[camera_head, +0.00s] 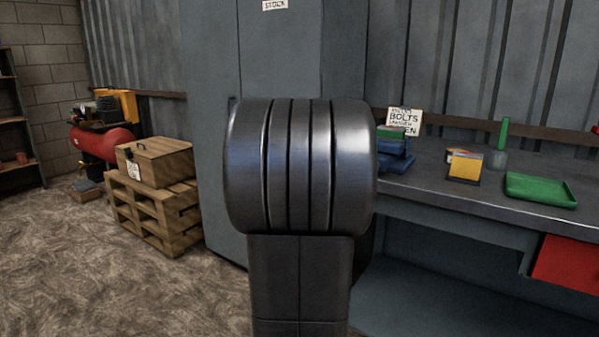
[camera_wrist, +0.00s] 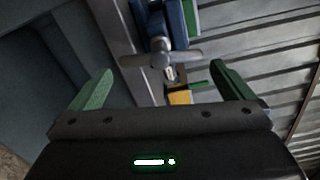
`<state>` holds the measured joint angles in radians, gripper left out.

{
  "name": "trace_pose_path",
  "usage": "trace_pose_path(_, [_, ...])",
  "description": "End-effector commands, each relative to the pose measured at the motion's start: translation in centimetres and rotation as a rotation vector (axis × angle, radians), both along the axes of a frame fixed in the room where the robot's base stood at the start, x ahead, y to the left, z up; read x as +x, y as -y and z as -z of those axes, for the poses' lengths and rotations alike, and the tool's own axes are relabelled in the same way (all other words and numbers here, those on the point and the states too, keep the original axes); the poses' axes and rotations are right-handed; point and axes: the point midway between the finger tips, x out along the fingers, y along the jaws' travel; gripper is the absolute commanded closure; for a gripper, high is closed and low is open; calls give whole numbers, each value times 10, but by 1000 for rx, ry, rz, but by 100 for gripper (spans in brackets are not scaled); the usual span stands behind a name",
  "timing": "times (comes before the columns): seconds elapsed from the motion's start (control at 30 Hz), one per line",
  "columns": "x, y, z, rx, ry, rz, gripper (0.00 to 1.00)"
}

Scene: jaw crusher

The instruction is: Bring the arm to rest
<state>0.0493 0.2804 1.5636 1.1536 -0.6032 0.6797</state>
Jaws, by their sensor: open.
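My gripper (camera_wrist: 160,92) shows in the wrist view, with two green fingers spread wide apart. Nothing is between the fingers close up; the space beyond them shows a vise-like blue and grey tool (camera_wrist: 172,30) and a yellow thing (camera_wrist: 180,97) farther off. In the head view a large grey metal joint of my own arm fills the middle, and my gripper is hidden from that view.
A workbench (camera_head: 440,183) runs along the right, with a green tray (camera_head: 540,189), a yellow box (camera_head: 465,167) and a blue tool (camera_head: 393,160). A grey cabinet (camera_head: 213,100) stands behind my arm. A wooden crate (camera_head: 155,163) sits on pallets (camera_head: 160,215). Floor is open at left.

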Motion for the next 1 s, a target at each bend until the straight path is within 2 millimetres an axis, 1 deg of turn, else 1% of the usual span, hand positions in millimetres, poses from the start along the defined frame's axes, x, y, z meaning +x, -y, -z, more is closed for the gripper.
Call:
trace_pose_path(0.03, [8, 7, 2, 0, 0, 2, 0])
trace_pose_path(0.2, [31, 22, 1, 0, 1, 1, 0])
trace_pose_path(0.4, [45, 30, 0, -1, 1, -1, 0])
trace_pose_path(0.83, [44, 30, 0, -16, -9, -1, 0])
trace_pose_path(1.0, [34, 23, -2, 1, 2, -1, 0])
